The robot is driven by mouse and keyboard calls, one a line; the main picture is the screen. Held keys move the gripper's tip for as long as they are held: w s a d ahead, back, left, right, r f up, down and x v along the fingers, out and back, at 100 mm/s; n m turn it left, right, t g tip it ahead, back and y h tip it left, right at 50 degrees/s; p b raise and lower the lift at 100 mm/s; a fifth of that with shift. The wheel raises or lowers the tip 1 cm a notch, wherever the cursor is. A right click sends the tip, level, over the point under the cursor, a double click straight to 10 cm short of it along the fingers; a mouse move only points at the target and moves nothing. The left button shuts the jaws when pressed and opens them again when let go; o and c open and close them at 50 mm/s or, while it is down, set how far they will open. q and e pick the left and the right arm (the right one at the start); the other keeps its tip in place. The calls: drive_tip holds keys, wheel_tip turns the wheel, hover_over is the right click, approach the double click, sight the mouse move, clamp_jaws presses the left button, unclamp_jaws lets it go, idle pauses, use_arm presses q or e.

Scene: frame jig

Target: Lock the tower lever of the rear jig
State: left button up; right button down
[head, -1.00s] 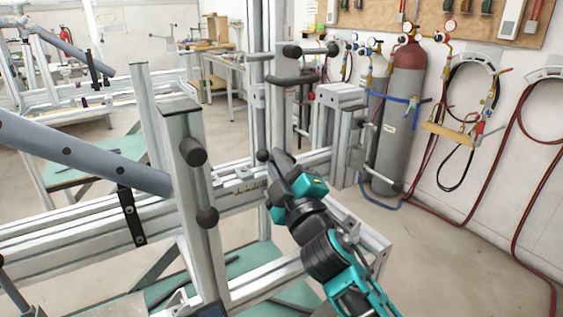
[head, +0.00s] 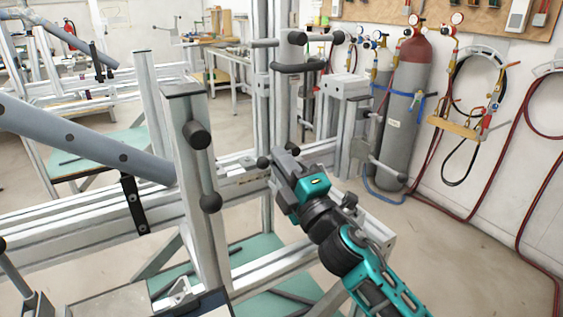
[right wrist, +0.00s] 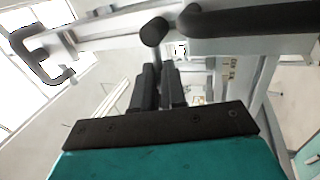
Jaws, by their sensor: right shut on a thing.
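The rear jig's tower (head: 290,115) is an upright aluminium post right of centre in the head view. Near its top are a black hub with a ball-ended rod (head: 337,37) and a black bent handle (head: 300,67). My right gripper (head: 276,160) is beside the lower tower, shut on a lever rod just below its black knob (head: 263,162). The knob also shows above the fingers in the right wrist view (right wrist: 155,32). The rod between the fingers is mostly hidden. A black handle (right wrist: 245,18) crosses above it there. My left gripper is not in view.
A grey-blue tube (head: 80,137) comes in from the left. Gas cylinders (head: 405,120) stand at the right wall. The floor at right is mostly clear.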

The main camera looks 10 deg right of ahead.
drive_tip(key=shift+f, duration=0.15)
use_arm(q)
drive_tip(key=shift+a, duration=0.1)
use_arm(e)
drive_tip(key=c, duration=1.2)
unclamp_jaws()
drive_tip(key=b+v, duration=0.2)
drive_tip(key=v, duration=0.9)
drive_tip(key=shift+s+d, duration=0.1)
drive_tip(key=shift+s, duration=0.15)
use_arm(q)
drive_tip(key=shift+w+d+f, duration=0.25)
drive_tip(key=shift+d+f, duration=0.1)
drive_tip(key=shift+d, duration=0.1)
use_arm(e)
drive_tip(key=shift+s+d+f, duration=0.2)
drive_tip(key=shift+s+d, duration=0.1)
drive_tip(key=shift+s, duration=0.3)
